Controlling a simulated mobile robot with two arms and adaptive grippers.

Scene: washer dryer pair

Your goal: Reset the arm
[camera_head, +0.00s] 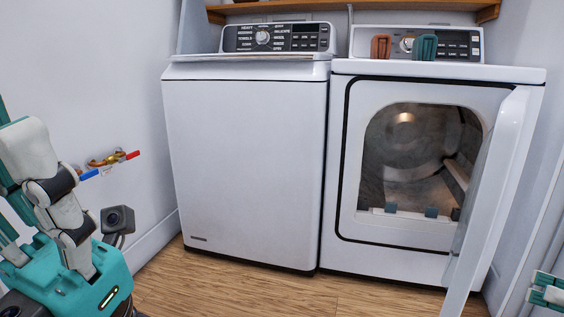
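My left arm comes in from the left as white, grey and teal links, and its gripper cannot be made out. My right gripper (546,291) shows only in part at the right edge, as teal and pale pieces. It is low, to the right of the dryer's open door (489,190), and nothing is seen held in it. Whether it is open or shut cannot be told. The white dryer (430,262) stands at the right, with its drum lit inside. The white washer (250,165) stands beside it with its lid (247,70) closed.
A reddish-brown object (380,47) and a teal object (425,47) sit by the dryer's control panel. Red and blue valve handles (108,165) stick out from the left wall. A wooden shelf (350,6) runs above. The wooden floor (260,296) in front is clear.

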